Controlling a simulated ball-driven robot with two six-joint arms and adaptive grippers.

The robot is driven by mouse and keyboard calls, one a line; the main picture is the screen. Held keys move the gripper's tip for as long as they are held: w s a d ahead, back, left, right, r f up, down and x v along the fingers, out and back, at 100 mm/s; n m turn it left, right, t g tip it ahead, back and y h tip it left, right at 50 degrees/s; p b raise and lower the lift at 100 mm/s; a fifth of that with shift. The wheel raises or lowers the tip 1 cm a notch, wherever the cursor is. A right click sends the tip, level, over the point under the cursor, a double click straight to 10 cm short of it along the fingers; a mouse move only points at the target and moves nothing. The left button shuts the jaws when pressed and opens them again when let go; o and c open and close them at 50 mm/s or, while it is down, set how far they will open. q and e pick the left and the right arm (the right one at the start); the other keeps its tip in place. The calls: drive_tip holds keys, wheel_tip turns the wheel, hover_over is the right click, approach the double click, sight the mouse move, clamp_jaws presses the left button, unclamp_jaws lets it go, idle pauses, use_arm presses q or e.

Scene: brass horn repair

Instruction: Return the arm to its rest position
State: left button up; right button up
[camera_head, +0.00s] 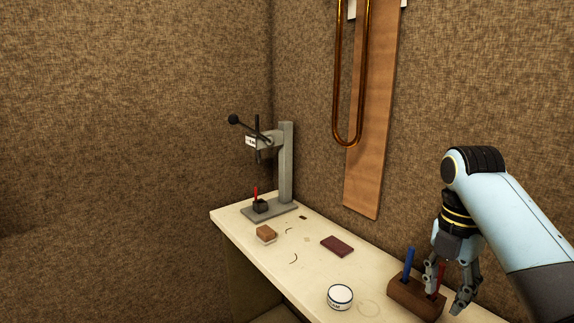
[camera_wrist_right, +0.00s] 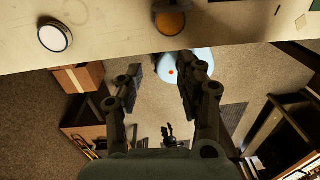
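My right gripper (camera_head: 447,296) hangs fingers-down at the lower right of the head view, with its two fingers apart. It also shows in the right wrist view (camera_wrist_right: 160,70), with nothing between its fingers and floor beyond them. In the head view it overlaps the wooden tool block (camera_head: 407,297) and hides part of it. The wrist view puts the fingertips in front of the bench edge, apart from the block.
Blue (camera_head: 408,263) and red (camera_head: 440,279) handles stand at the tool block.

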drive_tip(key=s+d+f+m+t, duration=0.15)
drive_tip(key=s+f+m, duration=0.35)
drive_tip(key=s+m, duration=0.7)
drive_tip(key=s+a+r+m+t, duration=0.1)
drive_tip(key=s+r+m+t, duration=0.3)
drive_tip(key=s+m, duration=0.9)
wheel_tip(320, 180, down, 37)
drive_tip(key=s+d+g+b, duration=0.2)
drive_tip(key=g+b, duration=0.1)
drive_tip(key=b, duration=1)
use_arm(q)
wheel_tip(320, 180, down, 24)
drive_tip(key=s+b, duration=0.1)
drive_tip(key=b, duration=1)
drive_tip(key=shift+s+d+f+g, duration=0.25)
drive_tip(key=shift+s+g, duration=0.05)
drive_tip(key=shift+s, duration=0.05)
use_arm(e)
drive_tip(key=s+f, duration=0.9)
drive_tip(key=f, duration=0.5)
drive_tip(key=s+d+f+g, duration=0.1)
drive_tip(key=s+f, duration=0.9)
drive_tip(key=f, duration=0.5)
drive_tip(key=shift+d+f+n, duration=0.15)
drive_tip(key=shift+d+n, duration=0.05)
drive_tip(key=shift+n, duration=0.1)
